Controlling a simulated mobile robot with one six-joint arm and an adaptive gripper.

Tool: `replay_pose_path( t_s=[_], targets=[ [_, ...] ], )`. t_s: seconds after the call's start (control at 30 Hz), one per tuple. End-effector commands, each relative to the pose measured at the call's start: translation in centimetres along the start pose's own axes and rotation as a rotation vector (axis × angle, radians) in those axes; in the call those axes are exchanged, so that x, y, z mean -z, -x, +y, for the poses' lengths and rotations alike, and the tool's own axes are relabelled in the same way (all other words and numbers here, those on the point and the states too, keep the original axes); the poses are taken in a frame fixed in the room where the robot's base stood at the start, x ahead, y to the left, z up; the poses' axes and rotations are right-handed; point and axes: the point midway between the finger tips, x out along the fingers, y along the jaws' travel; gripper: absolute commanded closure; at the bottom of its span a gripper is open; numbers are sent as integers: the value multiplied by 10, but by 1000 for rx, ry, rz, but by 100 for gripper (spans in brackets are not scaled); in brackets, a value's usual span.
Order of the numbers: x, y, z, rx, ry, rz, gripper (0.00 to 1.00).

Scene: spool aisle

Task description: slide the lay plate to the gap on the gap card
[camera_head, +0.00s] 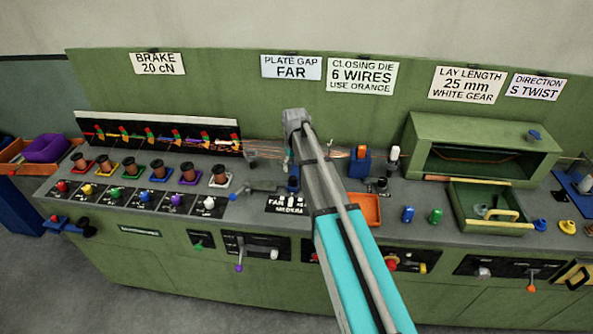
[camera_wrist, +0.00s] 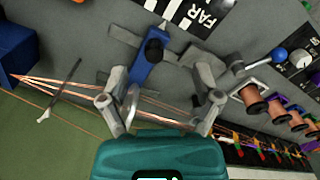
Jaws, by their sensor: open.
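The gap card (camera_head: 291,67) on the green back panel reads "PLATE GAP FAR". In the wrist view a blue slide block (camera_wrist: 148,68) with a black knob (camera_wrist: 154,50) sits on a grey rail. The round metal lay plate (camera_wrist: 132,106) stands beside it, with copper wires running past it. My gripper (camera_wrist: 160,103) is open, its two fingers apart above the wires, with the lay plate near the left finger. I cannot tell whether they touch. The block shows partly beside my arm in the head view (camera_head: 293,180). The gap scale (camera_head: 290,204) lies in front, its FAR mark visible in the wrist view (camera_wrist: 205,18).
Copper spools (camera_head: 158,170) stand in a row at left on coloured bases. A blue block (camera_head: 359,163) and an orange tray (camera_head: 365,208) lie right of my arm. A green cabinet (camera_head: 485,135) stands at right. Wires stretch across the bench behind the rail.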

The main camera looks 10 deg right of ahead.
Motion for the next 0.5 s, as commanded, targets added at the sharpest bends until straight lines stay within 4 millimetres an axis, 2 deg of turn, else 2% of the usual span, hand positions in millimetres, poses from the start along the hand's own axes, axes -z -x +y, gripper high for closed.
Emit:
replay_pose_path(
  t_s=[0.03, 0.2, 0.5],
  targets=[
    [20, 13, 5, 0, 12, 0, 18],
    [42, 22, 10, 0, 39, 0, 18],
    [46, 22, 11, 0, 47, 0, 18]
  ],
)
